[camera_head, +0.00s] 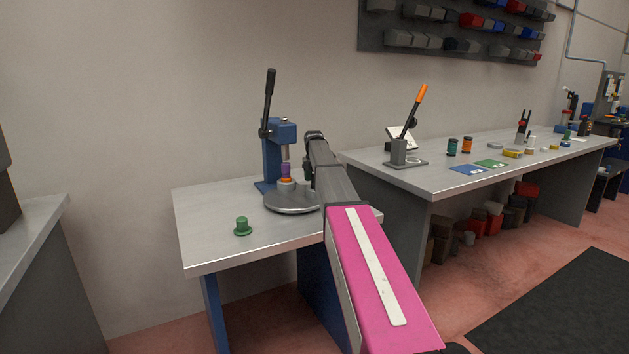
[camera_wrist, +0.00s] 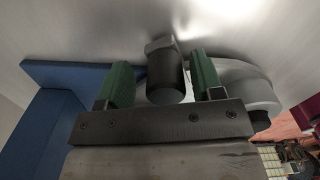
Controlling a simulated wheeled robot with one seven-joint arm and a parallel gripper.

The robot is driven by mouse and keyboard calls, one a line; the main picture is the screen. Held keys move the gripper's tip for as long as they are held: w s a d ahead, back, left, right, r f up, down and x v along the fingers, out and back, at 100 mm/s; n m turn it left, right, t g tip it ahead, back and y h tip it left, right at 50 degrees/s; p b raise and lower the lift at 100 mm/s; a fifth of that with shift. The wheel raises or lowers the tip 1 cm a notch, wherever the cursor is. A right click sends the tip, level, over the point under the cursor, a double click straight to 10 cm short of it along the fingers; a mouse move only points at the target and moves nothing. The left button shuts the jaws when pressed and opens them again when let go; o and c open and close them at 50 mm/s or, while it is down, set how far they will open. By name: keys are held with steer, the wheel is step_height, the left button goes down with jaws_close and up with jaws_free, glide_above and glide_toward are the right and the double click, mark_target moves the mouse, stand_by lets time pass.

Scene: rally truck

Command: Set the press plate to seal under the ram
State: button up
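The press plate (camera_head: 290,205) is a round grey disc on the blue press (camera_head: 272,155). On it a grey seat holds a stack with an orange ring (camera_head: 287,180) and a purple piece under the ram (camera_head: 286,153). The press's black lever (camera_head: 269,95) stands upright. My gripper (camera_head: 308,174) is at the plate's right side, mostly hidden by my arm. In the wrist view its green fingers (camera_wrist: 163,78) are open on either side of a dark cylindrical knob (camera_wrist: 165,75) with a grey end. A gap shows at the left finger; contact at the right is unclear. Part of the disc (camera_wrist: 248,85) shows there.
A green flanged piece (camera_head: 243,227) stands on the press table (camera_head: 215,235), left of the plate. To the right, a long bench (camera_head: 440,183) carries an orange-handled lever tool (camera_head: 405,150), spools and coloured cards. The press table's front left is clear.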

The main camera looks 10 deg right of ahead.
steer(key=shift+s, duration=0.1)
step_height(320, 180, up, 11)
steer(key=shift+f, duration=0.1)
stand_by(0.6)
